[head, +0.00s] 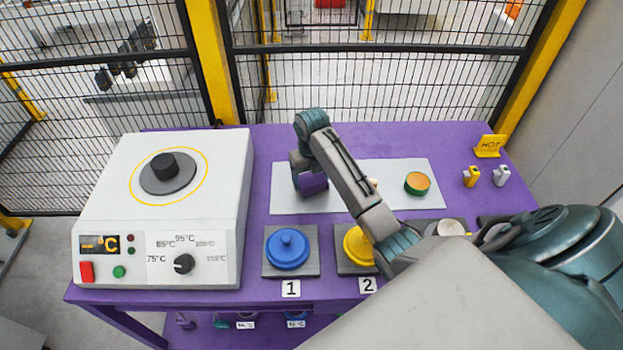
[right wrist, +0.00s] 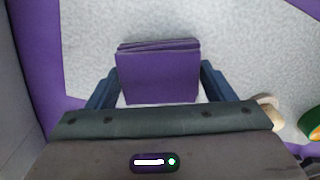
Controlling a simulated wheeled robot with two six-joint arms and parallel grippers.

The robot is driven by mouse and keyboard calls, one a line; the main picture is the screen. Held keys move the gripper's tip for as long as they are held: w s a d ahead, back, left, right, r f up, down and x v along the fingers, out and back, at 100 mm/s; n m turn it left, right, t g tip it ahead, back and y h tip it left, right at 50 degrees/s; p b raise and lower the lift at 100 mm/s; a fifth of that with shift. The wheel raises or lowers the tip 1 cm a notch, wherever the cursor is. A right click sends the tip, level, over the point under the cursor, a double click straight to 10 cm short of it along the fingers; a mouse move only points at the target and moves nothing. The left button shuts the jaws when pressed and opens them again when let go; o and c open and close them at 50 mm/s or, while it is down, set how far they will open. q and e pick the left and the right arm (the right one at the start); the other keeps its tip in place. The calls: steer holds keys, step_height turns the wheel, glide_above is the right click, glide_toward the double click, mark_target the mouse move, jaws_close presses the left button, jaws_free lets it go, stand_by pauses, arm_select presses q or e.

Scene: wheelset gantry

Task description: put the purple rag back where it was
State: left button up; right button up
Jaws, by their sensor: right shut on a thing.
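The purple rag (head: 313,185) is a folded block over the left part of the white mat (head: 343,204). My right gripper (head: 306,168) points down at it. In the right wrist view the rag (right wrist: 158,76) sits between the two blue fingers of the right gripper (right wrist: 160,72), which are shut on it. I cannot tell whether the rag touches the mat. My left gripper is not in view.
A green and orange round piece (head: 417,183) lies on the mat's right part. A heater box (head: 190,220) stands at left. Blue (head: 287,250) and yellow (head: 358,248) lidded pieces sit in front. My right arm crosses the table's right half. A HOT sign (head: 489,146) stands back right.

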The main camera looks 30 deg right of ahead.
steer(key=shift+f, duration=0.3)
steer(key=shift+f, duration=0.15)
steer(key=o, duration=1)
steer(key=shift+o, duration=0.2)
